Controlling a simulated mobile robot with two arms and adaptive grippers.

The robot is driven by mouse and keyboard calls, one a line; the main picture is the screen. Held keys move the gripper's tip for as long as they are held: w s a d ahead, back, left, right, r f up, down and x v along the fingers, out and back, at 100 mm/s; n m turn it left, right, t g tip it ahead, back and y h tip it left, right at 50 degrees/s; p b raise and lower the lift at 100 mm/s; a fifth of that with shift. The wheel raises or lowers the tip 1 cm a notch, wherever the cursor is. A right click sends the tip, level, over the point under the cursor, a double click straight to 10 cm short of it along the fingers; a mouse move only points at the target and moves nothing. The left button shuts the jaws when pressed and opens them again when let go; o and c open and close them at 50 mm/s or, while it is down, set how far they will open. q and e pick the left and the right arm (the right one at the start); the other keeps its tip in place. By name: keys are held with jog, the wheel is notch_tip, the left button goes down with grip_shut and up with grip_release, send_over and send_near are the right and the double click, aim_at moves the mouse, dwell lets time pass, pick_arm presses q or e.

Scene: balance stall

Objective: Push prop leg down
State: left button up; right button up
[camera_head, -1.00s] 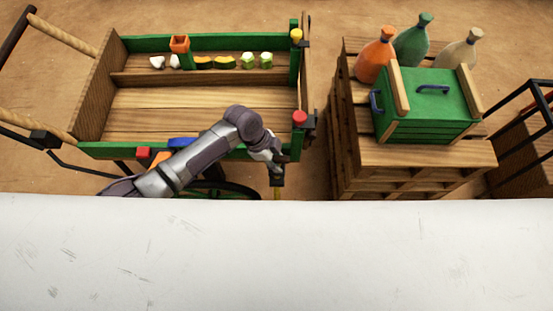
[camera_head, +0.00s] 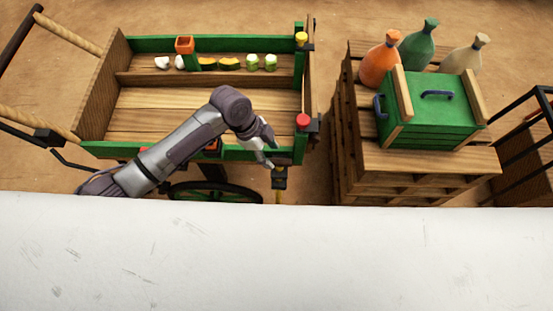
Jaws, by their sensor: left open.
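The prop leg shows as a short yellow piece (camera_head: 279,196) below a black bracket (camera_head: 279,179) near the right front corner of the green and wooden cart (camera_head: 110,149). Its lower part is hidden by the white foreground. My left gripper (camera_head: 268,158) is open and empty, just above and left of the bracket, in front of the cart's green front rail. I cannot tell whether a fingertip touches the bracket. My right gripper is not in view.
A red knob (camera_head: 303,120) tops the cart's near right post, and a yellow knob (camera_head: 301,38) the far one. Vegetables lie in the cart's back shelf. Stacked pallets (camera_head: 405,163) to the right carry a green crate (camera_head: 437,110) and bottles. A gap separates cart and pallets.

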pick_arm(q)
jog(key=shift+v, duration=2.4)
